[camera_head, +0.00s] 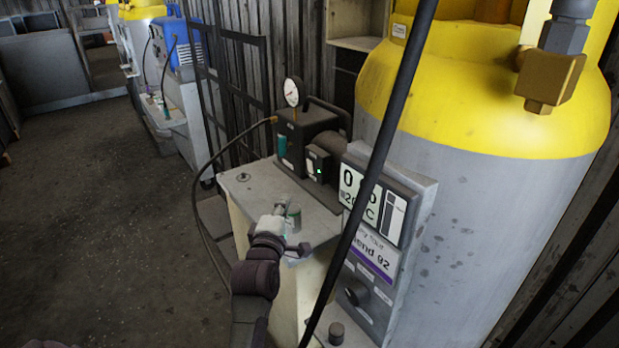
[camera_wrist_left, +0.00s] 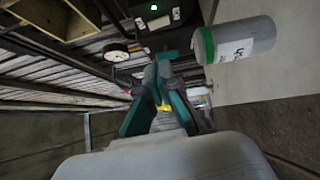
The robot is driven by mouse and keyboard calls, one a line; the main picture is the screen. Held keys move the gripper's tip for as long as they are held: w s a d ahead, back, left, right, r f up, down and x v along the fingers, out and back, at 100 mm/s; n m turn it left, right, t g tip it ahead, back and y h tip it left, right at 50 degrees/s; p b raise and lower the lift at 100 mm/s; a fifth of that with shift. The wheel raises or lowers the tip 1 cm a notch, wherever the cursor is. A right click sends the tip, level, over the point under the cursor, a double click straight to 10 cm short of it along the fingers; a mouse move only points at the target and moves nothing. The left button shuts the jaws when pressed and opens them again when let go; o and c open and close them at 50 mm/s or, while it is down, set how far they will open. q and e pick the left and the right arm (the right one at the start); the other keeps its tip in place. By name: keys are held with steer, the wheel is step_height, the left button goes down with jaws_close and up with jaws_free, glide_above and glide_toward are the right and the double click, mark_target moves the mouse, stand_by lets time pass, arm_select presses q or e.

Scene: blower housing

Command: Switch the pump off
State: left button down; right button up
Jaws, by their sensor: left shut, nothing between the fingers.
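The pump (camera_head: 308,138) is a dark box-shaped unit with a round dial gauge (camera_head: 292,92) on top, at the back of a grey bench top. A small switch box (camera_head: 318,163) on its front shows a lit green light. The lit green light also shows at the top edge of the left wrist view (camera_wrist_left: 154,7). My left gripper (camera_head: 290,232) is over the front part of the bench top, apart from the pump. In the left wrist view its fingers (camera_wrist_left: 163,88) are shut with nothing between them. My right gripper is not in view.
A small grey can with a green band (camera_wrist_left: 238,40) is close to my left gripper. A display panel (camera_head: 375,205) and a large yellow-topped grey tank (camera_head: 470,190) stand to the right. A black hose (camera_head: 370,180) crosses in front. Open floor (camera_head: 100,220) lies left.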

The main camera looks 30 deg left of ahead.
arm_select(q)
steer(key=shift+w+a+f+n+b, duration=0.2)
steer(key=shift+w+a+n+b, duration=0.1)
steer(key=shift+n+b, duration=0.15)
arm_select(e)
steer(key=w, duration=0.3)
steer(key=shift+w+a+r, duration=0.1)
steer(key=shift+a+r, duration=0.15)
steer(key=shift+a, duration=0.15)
arm_select(q)
glide_toward(307, 162)
steer(key=w+a, duration=0.1)
steer(key=a, duration=0.2)
steer(key=w, duration=0.3)
steer(key=w+b, duration=0.1)
steer(key=shift+w+d+r, duration=0.1)
steer(key=shift+w+d, duration=0.25)
steer(key=shift+w, duration=0.05)
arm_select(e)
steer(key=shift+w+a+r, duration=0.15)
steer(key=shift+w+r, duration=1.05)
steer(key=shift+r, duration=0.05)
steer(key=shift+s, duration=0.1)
